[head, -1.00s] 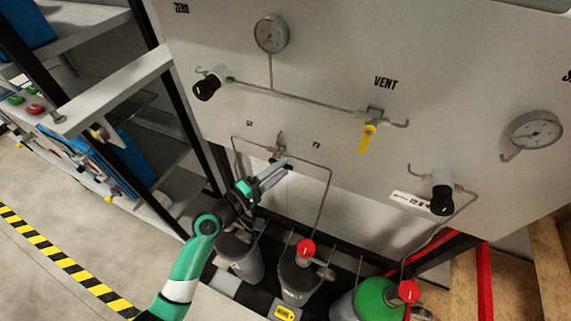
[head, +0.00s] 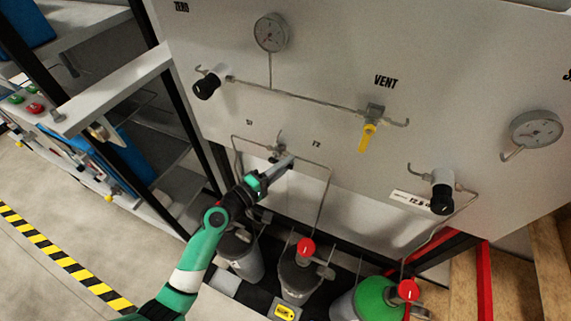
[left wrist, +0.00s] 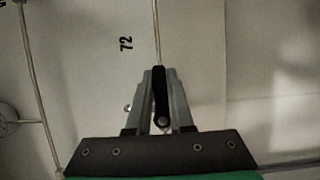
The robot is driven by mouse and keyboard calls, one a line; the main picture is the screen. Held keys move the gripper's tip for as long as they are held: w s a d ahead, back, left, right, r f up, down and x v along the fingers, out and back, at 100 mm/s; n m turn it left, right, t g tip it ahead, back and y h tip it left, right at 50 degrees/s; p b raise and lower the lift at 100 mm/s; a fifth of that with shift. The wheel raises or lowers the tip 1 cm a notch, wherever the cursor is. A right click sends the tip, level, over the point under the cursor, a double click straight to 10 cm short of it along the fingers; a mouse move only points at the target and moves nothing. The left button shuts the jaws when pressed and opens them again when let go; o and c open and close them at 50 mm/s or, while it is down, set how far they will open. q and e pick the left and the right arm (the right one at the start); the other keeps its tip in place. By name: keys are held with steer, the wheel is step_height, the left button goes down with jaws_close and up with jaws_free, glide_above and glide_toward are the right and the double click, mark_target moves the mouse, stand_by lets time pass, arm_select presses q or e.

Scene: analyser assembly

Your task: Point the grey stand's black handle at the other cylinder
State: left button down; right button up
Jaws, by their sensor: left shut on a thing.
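In the head view the fingers cover much of the handle. Two grey cylinders, the left one (head: 240,255) and the right one (head: 298,278) with a red knob, stand below. My right gripper is not in view.
A yellow vent lever (head: 368,136), black knobs (head: 207,87) and gauges (head: 271,33) stick out of the panel. A green-topped cylinder (head: 378,299) stands at the lower right. Thin pipes (head: 326,205) run down to the cylinders. Open floor lies at the left.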

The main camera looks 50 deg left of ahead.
arm_select(q)
steer(key=shift+f+m, duration=0.1)
steer(key=shift+m, duration=0.2)
steer(key=shift+f+m+g+p, duration=0.35)
steer(key=shift+m+g+p, duration=0.35)
steer(key=shift+m+p, duration=0.45)
steer(key=s+a+m+g+y+b, duration=0.1)
steer(key=a+m+y, duration=0.2)
steer(key=m, duration=0.9)
steer(key=s+a+m+g+y+b, duration=0.1)
steer(key=a+m+y, duration=0.3)
steer(key=m+y, duration=0.6)
steer(key=shift+s+a+r+m+g, duration=0.2)
steer(key=shift+s+r+m+g, duration=0.25)
steer(key=shift+m+g, duration=0.5)
